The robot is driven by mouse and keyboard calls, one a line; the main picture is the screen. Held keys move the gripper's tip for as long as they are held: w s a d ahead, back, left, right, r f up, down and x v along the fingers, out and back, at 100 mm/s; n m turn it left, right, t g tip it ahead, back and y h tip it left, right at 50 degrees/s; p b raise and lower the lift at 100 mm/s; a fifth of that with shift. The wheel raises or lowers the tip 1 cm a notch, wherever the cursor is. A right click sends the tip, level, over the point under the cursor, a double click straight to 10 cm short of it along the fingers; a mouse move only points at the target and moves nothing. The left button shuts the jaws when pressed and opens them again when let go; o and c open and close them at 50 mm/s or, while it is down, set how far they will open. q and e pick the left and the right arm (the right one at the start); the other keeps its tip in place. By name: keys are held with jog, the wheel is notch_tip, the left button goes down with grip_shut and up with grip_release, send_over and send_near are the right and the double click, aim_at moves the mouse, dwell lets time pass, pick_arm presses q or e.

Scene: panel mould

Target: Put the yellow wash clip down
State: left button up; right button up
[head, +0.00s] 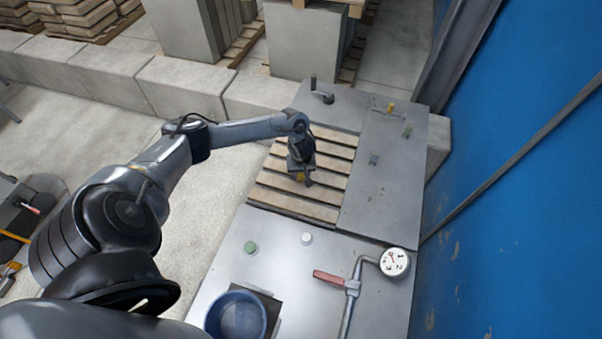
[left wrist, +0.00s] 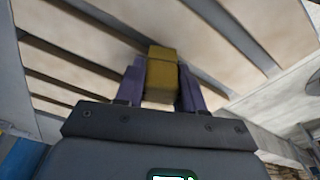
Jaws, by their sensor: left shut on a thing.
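The yellow wash clip (left wrist: 161,75) is a small yellow block between the two purple fingers of my left gripper (left wrist: 160,88) in the left wrist view. The fingers are shut on it from both sides. In the head view my left gripper (head: 301,178) hangs over the slatted wooden pallet (head: 270,192), and a bit of yellow shows between its fingers. I cannot tell whether the clip touches the slats. My right gripper is not in view.
A metal plate (head: 385,170) with small yellow and green pieces lies right of the pallet. In front are a red-handled valve (head: 330,278), a gauge (head: 395,262), a blue bucket (head: 236,315) and green and white knobs. A blue wall (head: 520,200) bounds the right.

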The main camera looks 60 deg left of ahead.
pick_arm(q)
jog(key=shift+f, duration=0.2)
jog(key=o, duration=1)
